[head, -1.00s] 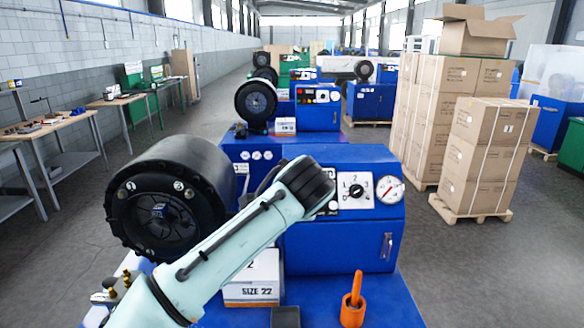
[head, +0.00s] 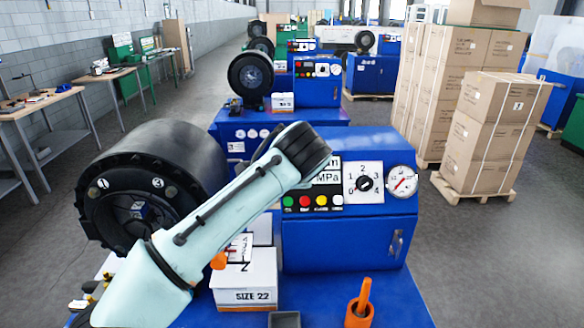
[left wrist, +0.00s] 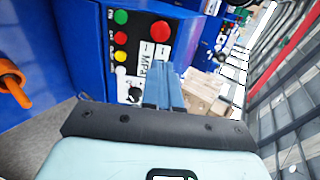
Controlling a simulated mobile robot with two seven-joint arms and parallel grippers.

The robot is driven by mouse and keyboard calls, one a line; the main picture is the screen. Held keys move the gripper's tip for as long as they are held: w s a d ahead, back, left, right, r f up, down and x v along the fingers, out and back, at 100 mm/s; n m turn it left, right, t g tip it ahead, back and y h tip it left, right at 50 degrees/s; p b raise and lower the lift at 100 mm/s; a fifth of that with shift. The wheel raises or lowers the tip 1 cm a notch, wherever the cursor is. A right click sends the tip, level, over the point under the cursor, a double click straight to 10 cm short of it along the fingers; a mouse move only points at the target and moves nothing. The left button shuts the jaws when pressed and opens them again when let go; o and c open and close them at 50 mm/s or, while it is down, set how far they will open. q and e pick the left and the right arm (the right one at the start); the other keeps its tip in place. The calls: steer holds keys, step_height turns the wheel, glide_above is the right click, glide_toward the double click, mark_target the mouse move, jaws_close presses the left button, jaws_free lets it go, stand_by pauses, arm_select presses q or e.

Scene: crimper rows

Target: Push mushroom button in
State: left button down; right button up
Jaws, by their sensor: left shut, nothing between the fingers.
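My left gripper (left wrist: 169,68) is shut and empty. In the picture its blue fingertips lie just below the mushroom button, over the plate's printed lettering; I cannot tell whether they touch the panel. Beside the button is a column of smaller buttons: green (left wrist: 121,16), red (left wrist: 121,37), yellow (left wrist: 121,55) and white (left wrist: 121,71). In the head view my left arm hides the mushroom button and the fingers. My right gripper is not in view.
The machine also carries a selector dial (head: 364,183), a pressure gauge (head: 401,181) and a large black crimping head (head: 150,180). A SIZE 22 box (head: 246,279) and an orange holder (head: 359,312) stand in front. Stacked cartons (head: 492,150) are at the right.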

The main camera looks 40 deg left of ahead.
arm_select(q)
steer(key=x, duration=1.4)
steer(key=shift+w+a+p, duration=0.1)
steer(key=shift+p, duration=0.25)
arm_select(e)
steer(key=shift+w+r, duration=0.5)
arm_select(q)
steer(key=shift+f, duration=0.1)
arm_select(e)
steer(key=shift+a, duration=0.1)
